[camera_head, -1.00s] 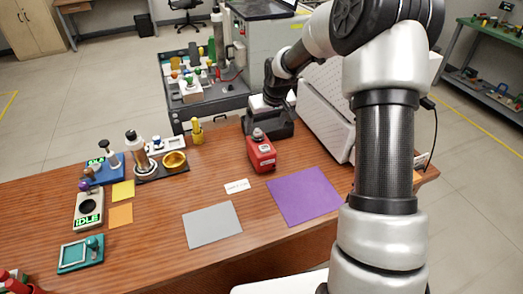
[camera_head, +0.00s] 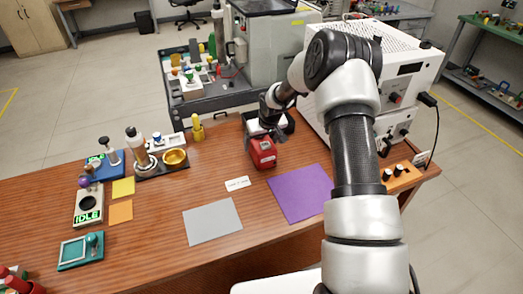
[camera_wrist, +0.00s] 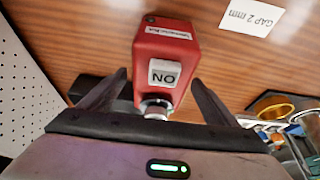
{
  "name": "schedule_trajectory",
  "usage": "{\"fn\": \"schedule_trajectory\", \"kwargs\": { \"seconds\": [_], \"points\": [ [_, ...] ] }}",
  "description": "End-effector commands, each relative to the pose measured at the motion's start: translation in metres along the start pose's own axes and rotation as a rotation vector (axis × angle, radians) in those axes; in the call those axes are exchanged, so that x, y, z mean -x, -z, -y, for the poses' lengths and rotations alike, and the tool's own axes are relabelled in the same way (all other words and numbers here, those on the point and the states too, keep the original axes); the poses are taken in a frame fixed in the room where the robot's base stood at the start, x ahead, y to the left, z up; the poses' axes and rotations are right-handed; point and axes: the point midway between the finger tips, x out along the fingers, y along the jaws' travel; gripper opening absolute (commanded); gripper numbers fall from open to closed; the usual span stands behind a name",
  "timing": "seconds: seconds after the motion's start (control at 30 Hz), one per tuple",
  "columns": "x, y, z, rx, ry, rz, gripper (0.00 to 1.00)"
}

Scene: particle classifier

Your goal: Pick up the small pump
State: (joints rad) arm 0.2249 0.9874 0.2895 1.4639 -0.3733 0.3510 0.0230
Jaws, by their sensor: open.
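The small pump (camera_head: 263,152) appears to be the red box standing on the wooden table, left of the white cabinet. In the wrist view the red box (camera_wrist: 165,55) shows a white ON switch, a small label too blurred to read and a silver round fitting at its near end. My gripper (camera_wrist: 158,78) is open, with one dark finger on each side of the fitting end of the box. The fingers look apart from the box; contact cannot be told. In the head view my gripper (camera_head: 256,132) is just behind and above the box, partly hidden.
A purple mat (camera_head: 300,193), a grey mat (camera_head: 212,222) and a "GAP 2 mm" card (camera_head: 237,184) lie in front. The white cabinet (camera_head: 385,85) stands close on the right. A gold bowl (camera_head: 175,158) and yellow bottle (camera_head: 197,128) stand left.

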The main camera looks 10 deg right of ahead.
Motion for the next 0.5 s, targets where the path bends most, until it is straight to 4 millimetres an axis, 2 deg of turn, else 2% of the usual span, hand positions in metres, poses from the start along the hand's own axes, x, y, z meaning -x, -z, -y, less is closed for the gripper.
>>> {"fn": "schedule_trajectory", "kwargs": {
  "seconds": [0.23,0.5],
  "points": [
    [-0.0014,0.0006,-0.0001,0.0,0.0,-0.001,0.83],
    [-0.0013,0.0005,0.0,0.0,0.0,-0.001,0.37]
  ]
}}
